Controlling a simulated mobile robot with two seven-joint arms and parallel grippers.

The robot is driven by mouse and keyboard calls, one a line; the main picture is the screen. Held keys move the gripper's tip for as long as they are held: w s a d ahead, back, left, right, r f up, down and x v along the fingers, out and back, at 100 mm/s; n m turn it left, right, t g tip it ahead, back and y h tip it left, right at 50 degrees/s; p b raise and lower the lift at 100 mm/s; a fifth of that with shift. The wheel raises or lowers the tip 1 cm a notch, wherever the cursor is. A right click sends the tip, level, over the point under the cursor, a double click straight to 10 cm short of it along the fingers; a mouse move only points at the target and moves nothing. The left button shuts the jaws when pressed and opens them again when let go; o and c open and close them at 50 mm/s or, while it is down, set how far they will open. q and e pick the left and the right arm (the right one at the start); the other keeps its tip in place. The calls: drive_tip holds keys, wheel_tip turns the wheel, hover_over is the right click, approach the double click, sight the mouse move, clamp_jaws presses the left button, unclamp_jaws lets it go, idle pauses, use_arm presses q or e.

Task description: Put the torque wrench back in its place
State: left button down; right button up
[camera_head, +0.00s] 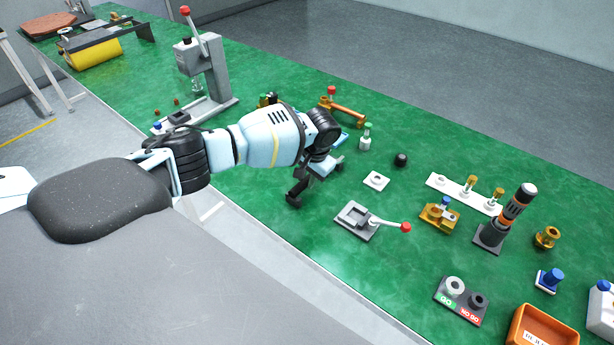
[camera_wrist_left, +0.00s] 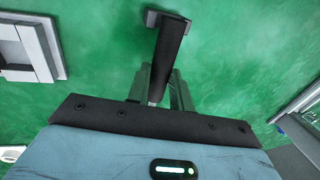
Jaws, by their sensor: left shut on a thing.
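My left gripper (camera_head: 308,182) hangs over the green bench near its front edge, below the wrist. It is shut on a dark bar-shaped tool, which I take to be the torque wrench (camera_head: 294,197). In the left wrist view the tool (camera_wrist_left: 168,55) is a black bar with a wider block at its far end, reaching out beyond the fingers (camera_wrist_left: 163,88). I cannot tell whether the tool touches the bench. My right gripper is not in view.
A grey fixture with a red-knobbed lever (camera_head: 358,220) lies just right of the gripper. A black-and-orange tool in a stand (camera_head: 507,217), a white strip (camera_head: 447,185) and an orange bin (camera_head: 515,333) stand farther right. A lever press (camera_head: 215,75) stands behind left.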

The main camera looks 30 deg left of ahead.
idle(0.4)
use_arm(q)
drive_tip(key=shift+f, duration=0.3)
drive_tip(key=c, duration=1.2)
unclamp_jaws()
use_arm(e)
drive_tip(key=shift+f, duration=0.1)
use_arm(q)
drive_tip(key=shift+o, duration=0.2)
drive_tip(key=shift+f, duration=0.1)
drive_tip(key=p+v, duration=0.1)
drive_tip(key=v, duration=0.7)
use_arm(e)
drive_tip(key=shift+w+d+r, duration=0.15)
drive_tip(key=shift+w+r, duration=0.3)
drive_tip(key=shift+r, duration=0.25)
